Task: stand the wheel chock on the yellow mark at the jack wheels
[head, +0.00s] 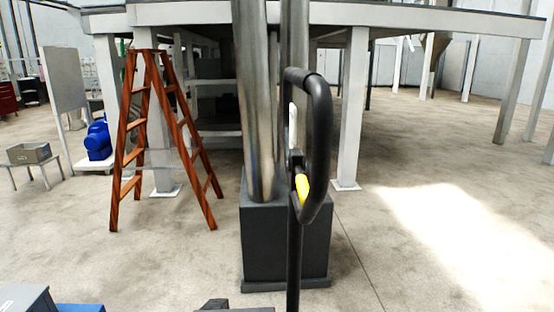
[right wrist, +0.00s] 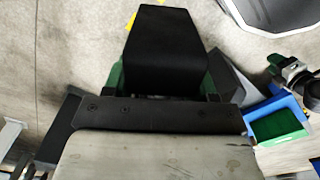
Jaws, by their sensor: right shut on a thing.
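The wheel chock (right wrist: 165,45) is a black wedge-shaped block in the right wrist view. My right gripper (right wrist: 165,82) is shut on it, with green finger parts showing at both its sides. A small piece of the yellow mark (right wrist: 131,20) shows on the floor beside the chock's upper left edge; the rest is hidden. In the head view a black loop handle (head: 321,130) with a yellow lever (head: 302,187) rises on a dark pole, seemingly the jack's handle. I cannot make out the jack wheels. My left gripper is not in view.
A grey pedestal (head: 285,240) with steel columns stands behind the handle. A wooden ladder (head: 135,150) is to the left. A blue bin with a green inside (right wrist: 276,122) and a grey box (right wrist: 230,80) are right of the chock. The floor at right (head: 430,230) is clear.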

